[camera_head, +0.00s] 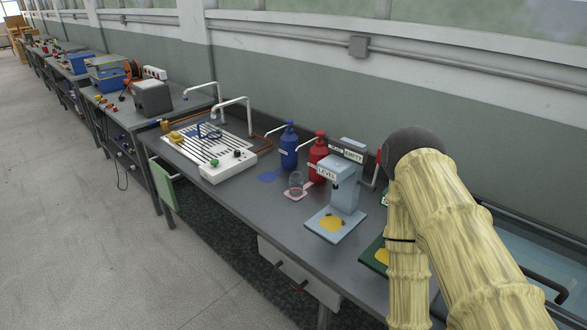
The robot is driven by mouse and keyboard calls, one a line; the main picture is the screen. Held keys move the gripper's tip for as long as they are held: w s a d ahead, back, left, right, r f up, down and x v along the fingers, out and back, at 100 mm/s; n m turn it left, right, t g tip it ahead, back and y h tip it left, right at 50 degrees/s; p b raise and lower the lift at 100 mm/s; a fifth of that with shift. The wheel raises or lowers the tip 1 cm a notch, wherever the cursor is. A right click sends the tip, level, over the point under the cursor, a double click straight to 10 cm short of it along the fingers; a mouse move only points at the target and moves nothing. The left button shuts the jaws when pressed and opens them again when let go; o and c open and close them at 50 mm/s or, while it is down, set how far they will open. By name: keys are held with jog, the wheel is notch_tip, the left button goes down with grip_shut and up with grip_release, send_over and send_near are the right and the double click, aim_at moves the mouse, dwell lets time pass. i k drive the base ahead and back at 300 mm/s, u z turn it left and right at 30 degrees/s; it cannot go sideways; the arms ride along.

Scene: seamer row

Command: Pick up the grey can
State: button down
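A small grey can-like vessel (296,184) stands upright on a pink mat (305,193) on the grey bench; it is too small to tell whether it is metal or clear. It is in front of the red bottle and left of the station marked LEVEL. My arm, in a pale yellow sleeve, fills the right side of the head view, well to the right of the vessel. My gripper is not in view. I see nothing held.
A blue bottle (288,147) and a red bottle (317,157) stand behind the vessel. The LEVEL station (345,185) stands close on its right. A white slatted board (208,150) with taps lies left. Bare bench (255,205) lies front-left of the vessel.

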aim_at(295, 178)
jog(key=k, duration=0.55)
jog(key=u, duration=1.05)
jog(key=i, duration=1.95)
jog(key=z, duration=0.45)
